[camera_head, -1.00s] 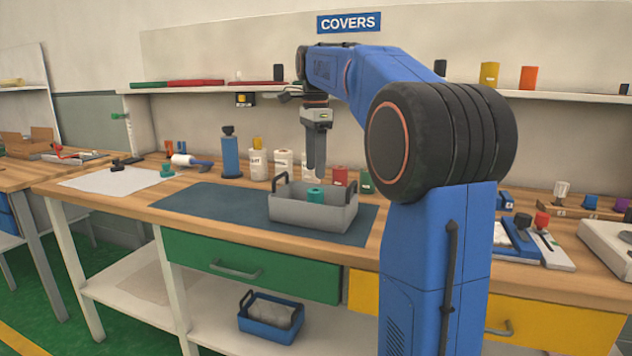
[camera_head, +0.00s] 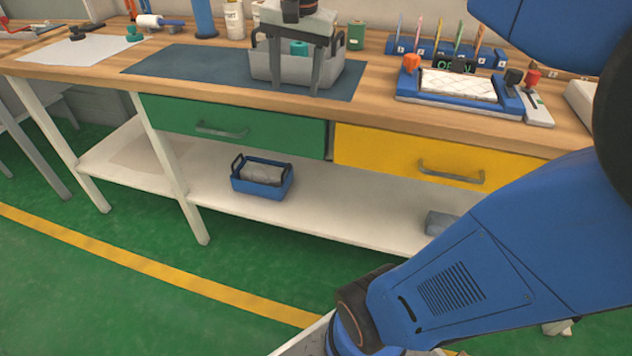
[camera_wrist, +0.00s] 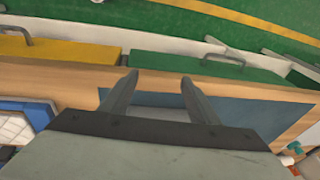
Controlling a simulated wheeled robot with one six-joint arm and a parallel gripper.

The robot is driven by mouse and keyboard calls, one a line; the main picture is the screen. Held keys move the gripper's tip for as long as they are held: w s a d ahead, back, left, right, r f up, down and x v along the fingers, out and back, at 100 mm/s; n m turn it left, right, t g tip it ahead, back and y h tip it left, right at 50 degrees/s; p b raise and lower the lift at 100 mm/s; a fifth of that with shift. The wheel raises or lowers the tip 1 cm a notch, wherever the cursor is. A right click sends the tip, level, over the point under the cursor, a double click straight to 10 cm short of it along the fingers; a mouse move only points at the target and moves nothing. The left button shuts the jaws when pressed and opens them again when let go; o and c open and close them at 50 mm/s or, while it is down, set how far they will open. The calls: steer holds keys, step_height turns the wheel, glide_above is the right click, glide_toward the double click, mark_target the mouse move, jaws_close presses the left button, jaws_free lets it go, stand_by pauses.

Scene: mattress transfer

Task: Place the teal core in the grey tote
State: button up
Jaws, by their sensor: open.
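The grey tote (camera_head: 335,73) stands on the dark mat on the bench, its dark handles up. A teal core (camera_head: 299,47) shows inside it, its lower part hidden by the tote's front wall. My gripper (camera_head: 296,88) is open and empty. Its two fingers point down, overlapping the tote in the head view, with the teal core seen between them. The wrist view shows the fingers (camera_wrist: 160,88) spread, with a pale grey strip between them; I cannot tell whether it is the tote.
Another teal piece (camera_head: 134,33) sits by the white sheet (camera_head: 75,50) at left. A dark mat (camera_head: 180,65) has free room left of the tote. A blue-framed tray (camera_head: 460,102) stands at right. A blue bin (camera_head: 262,178) sits on the lower shelf (camera_head: 330,210).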

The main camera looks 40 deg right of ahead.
steer(key=s+a+f+n+t, duration=0.1)
steer(key=s+a+f+n, duration=0.1)
steer(key=s+f+n, duration=0.3)
steer(key=s+a+f+n+t, duration=0.1)
steer(key=s+a+f+n, duration=0.2)
steer(key=s+f, duration=0.7)
step_height(320, 180, down, 2)
steer(key=shift+a+n, duration=0.2)
steer(key=shift+n, duration=0.8)
